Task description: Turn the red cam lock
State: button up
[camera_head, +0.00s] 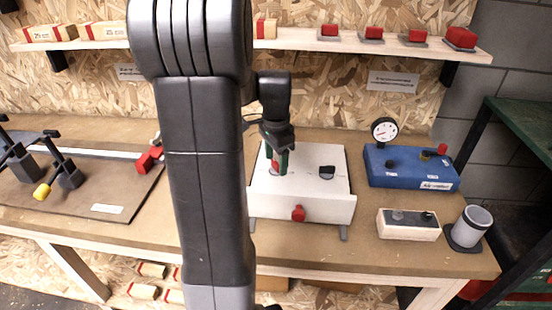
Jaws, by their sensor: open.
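A white box (322,205) stands on the bench in the middle. A red knob (298,213) sticks out of its front face; it looks like the red cam lock, but I cannot be sure.
A blue unit (411,170) with a gauge, a small wooden-sided box (408,226) and a grey cup (470,228) stand at the right. A dark board (85,200) with clamps lies at the left. A shelf (350,43) with red-topped blocks runs behind.

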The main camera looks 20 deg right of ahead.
jog(key=c, duration=1)
jog(key=shift+n, duration=0.3)
jog(key=n+p, duration=0.1)
jog(key=n, duration=0.3)
jog(key=shift+p, duration=0.35)
jog(key=n+p, duration=0.1)
jog(key=n, duration=0.4)
jog(key=shift+n, duration=0.3)
jog(key=o, duration=1)
